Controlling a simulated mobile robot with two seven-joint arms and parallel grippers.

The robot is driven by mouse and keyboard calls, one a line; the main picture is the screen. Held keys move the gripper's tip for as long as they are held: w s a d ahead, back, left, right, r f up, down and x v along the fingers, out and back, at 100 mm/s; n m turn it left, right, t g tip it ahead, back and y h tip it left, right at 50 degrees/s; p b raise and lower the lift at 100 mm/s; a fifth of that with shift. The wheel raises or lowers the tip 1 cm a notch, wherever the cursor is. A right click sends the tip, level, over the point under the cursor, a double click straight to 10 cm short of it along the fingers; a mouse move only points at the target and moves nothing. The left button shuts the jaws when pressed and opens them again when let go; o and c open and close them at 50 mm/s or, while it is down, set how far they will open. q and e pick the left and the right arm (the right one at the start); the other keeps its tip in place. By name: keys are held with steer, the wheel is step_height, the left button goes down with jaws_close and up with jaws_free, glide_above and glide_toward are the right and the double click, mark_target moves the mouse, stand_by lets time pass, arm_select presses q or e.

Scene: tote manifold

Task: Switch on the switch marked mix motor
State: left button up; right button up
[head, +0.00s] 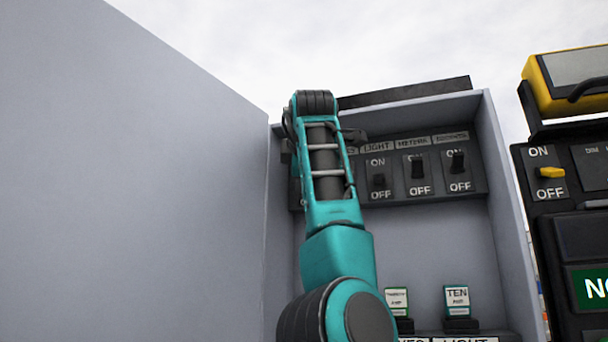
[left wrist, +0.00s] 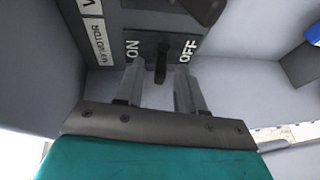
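The mix motor switch (left wrist: 161,62) shows in the left wrist view as a dark lever on a dark plate, with ON to its left and OFF to its right. The MIX MOTOR label (left wrist: 99,42) is beside the plate. I cannot tell which way the lever is thrown. My left gripper (left wrist: 159,76) is open, its two grey fingers on either side of the lever, with gaps visible. Contact is unclear. In the head view my left arm covers this switch and most of the gripper. My right gripper is in neither view.
The switch panel (head: 475,184) holds more switches to the right, including a light switch (head: 378,181). The cabinet has a tall grey side wall (head: 130,180) at left. Small labelled fuses (head: 457,297) stand below. A black unit with a yellow switch (head: 551,172) is at right.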

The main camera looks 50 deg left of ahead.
arm_select(q)
jaws_close()
steer(key=shift+r, duration=0.2)
steer(key=shift+r+g+h, duration=0.15)
steer(key=shift+g+h, duration=0.25)
steer(key=shift+h, duration=0.1)
stand_by(0.3)
jaws_free()
steer(key=v, duration=1.2)
steer(key=shift+s+d+r, duration=0.1)
steer(key=shift+s+d, duration=0.15)
steer(key=shift+d, duration=0.05)
